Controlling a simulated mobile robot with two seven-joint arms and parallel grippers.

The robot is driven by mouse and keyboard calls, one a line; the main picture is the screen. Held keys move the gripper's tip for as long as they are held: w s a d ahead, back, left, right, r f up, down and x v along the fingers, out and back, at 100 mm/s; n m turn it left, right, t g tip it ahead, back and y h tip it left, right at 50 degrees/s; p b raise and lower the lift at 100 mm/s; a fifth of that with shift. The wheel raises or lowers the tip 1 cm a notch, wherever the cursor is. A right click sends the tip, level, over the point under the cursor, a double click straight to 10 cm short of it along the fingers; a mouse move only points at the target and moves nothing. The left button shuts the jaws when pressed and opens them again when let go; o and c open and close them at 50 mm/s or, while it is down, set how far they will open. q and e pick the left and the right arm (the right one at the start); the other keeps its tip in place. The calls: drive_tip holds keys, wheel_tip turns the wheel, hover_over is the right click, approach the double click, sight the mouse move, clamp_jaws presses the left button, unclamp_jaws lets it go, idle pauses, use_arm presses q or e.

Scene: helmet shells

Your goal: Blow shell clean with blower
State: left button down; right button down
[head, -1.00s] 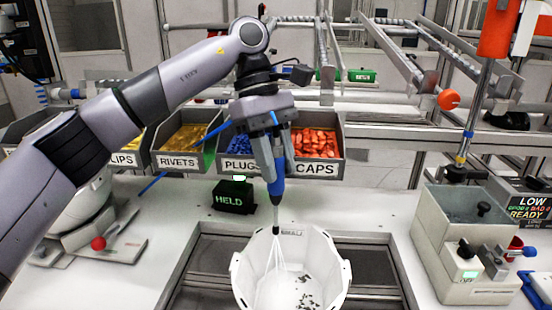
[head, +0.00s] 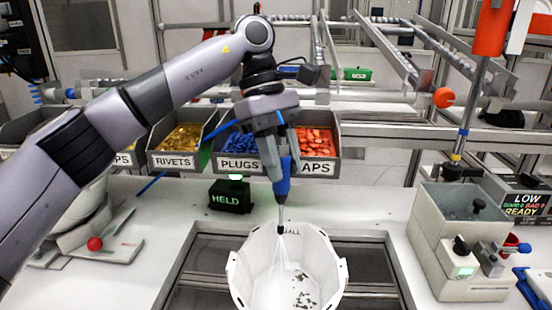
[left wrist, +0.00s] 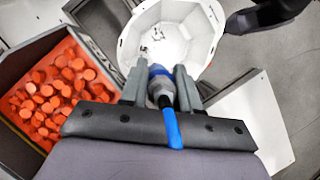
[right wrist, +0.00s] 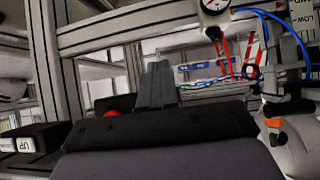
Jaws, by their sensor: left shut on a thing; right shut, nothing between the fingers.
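The white helmet shell (head: 262,270) sits open side up in the frame in the table. Dark debris bits (head: 304,292) lie inside it, right of its middle. My left gripper (head: 277,168) is shut on the blue blower (head: 282,182), which points down with its nozzle over the shell's back rim. Thin pale streaks fan from the nozzle into the shell. The left wrist view shows the blower (left wrist: 160,82) between the fingers and the shell (left wrist: 175,30) beyond. My right gripper (right wrist: 157,85) is shut and empty, away from the shell; the head view does not show it.
Bins of rivets (head: 180,137), blue plugs (head: 240,143) and orange caps (head: 317,141) stand behind the shell. A black box (head: 231,197) reads HELD. A grey fixture (head: 462,240) stands at right, near a display reading LOW and READY (head: 526,204). Table between is clear.

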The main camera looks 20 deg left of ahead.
use_arm(q)
drive_tip(key=shift+w+d, duration=0.2)
drive_tip(key=shift+d, duration=0.5)
drive_tip(key=shift+w+d, duration=0.2)
drive_tip(key=shift+d, duration=0.55)
drive_tip(key=shift+w+d, duration=0.2)
drive_tip(key=shift+d, duration=0.5)
drive_tip(key=shift+s, duration=0.1)
drive_tip(key=shift+s+d+b, duration=0.2)
drive_tip(key=shift+s+b, duration=0.4)
drive_tip(key=shift+s, duration=0.1)
drive_tip(key=shift+s+d+b, duration=0.2)
drive_tip(key=shift+s+b, duration=0.35)
drive_tip(key=shift+s, duration=0.1)
drive_tip(key=shift+s+d+b, duration=0.2)
drive_tip(key=shift+s+b, duration=0.4)
drive_tip(key=shift+s, duration=0.1)
